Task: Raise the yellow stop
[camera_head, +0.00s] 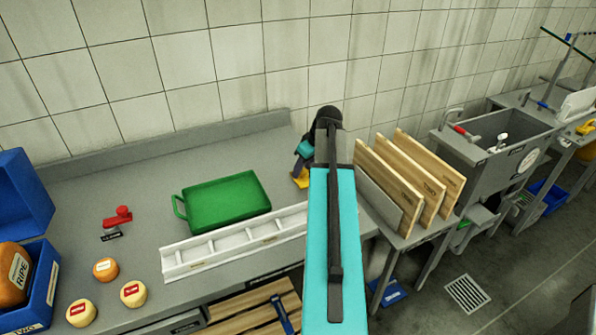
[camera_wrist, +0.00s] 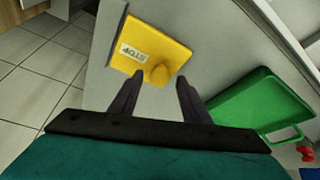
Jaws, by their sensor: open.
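The yellow stop (camera_wrist: 140,42) is a flat yellow plate with a white STOP label and a round yellow knob. In the wrist view it lies just beyond my fingertips. My gripper (camera_wrist: 160,78) is open, with one dark finger on each side of the knob's near edge; I cannot tell whether either finger touches it. In the head view only a small part of the yellow stop (camera_head: 300,181) shows, below my gripper (camera_head: 297,170) at the right end of the counter. My arm hides the rest.
A green tray (camera_head: 228,203) lies left of the stop, behind a white slotted rail (camera_head: 232,241). Wooden boards (camera_head: 405,180) stand to the right. Small cheese wheels (camera_head: 106,268), a red-handled item (camera_head: 118,216) and a blue crate (camera_head: 42,285) are at the left.

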